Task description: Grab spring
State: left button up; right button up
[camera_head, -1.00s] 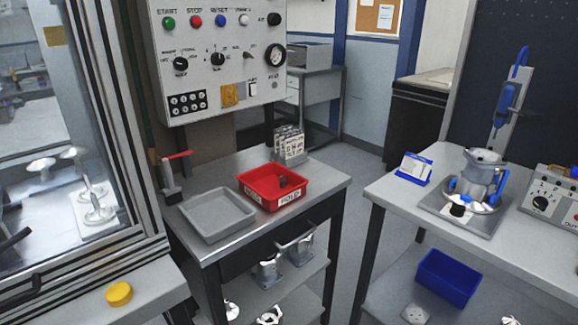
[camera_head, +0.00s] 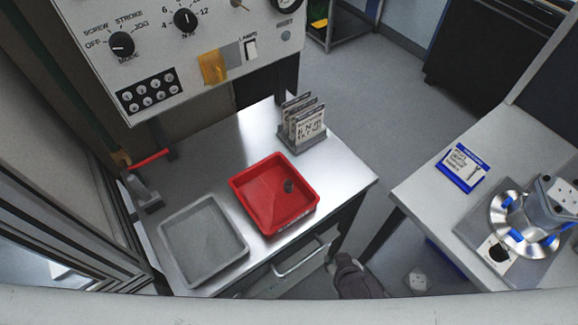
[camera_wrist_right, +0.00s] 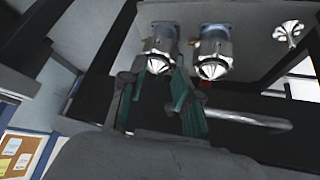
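The red tray rests on the metal table (camera_head: 200,165). My right gripper (camera_wrist_right: 155,97) shows in the right wrist view with its two green-padded fingers apart and nothing between them. In the head view a dark piece at the bottom, in front of the table, seems to be my right gripper (camera_head: 352,272). It is below and to the right of the red tray, apart from it. My left gripper is not in view.
A grey empty tray (camera_head: 205,240) lies left of the red one. A card holder (camera_head: 302,125) stands behind it. A metal handle (camera_head: 300,258) juts from the table front. The control panel (camera_head: 185,50) overhangs the back. Two metal housings (camera_wrist_right: 160,50) (camera_wrist_right: 213,52) show beyond my right fingers.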

jog(key=w+a+r+t+y+p, duration=0.1)
jog(key=w+a+r+t+p, duration=0.15)
jog(key=a+r, duration=0.45)
jog(key=w+a+r+t+y+p, duration=0.1)
jog(key=a+r+t, duration=0.2)
jog(key=r, duration=0.8)
jog(key=p, duration=0.1)
send_near(287, 182)
jog(key=shift+g+x, duration=0.25)
jog(key=shift+x, duration=0.85)
jog(key=p+x, duration=0.1)
jog(key=x, duration=0.1)
jog(key=p+x, duration=0.1)
jog(key=x, duration=0.2)
jog(key=shift+w+r, duration=0.1)
jog(key=shift+r, duration=0.15)
jog(key=shift+w+f, duration=0.2)
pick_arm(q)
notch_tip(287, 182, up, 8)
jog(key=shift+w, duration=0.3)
pick_arm(e)
jog(key=c, duration=0.6)
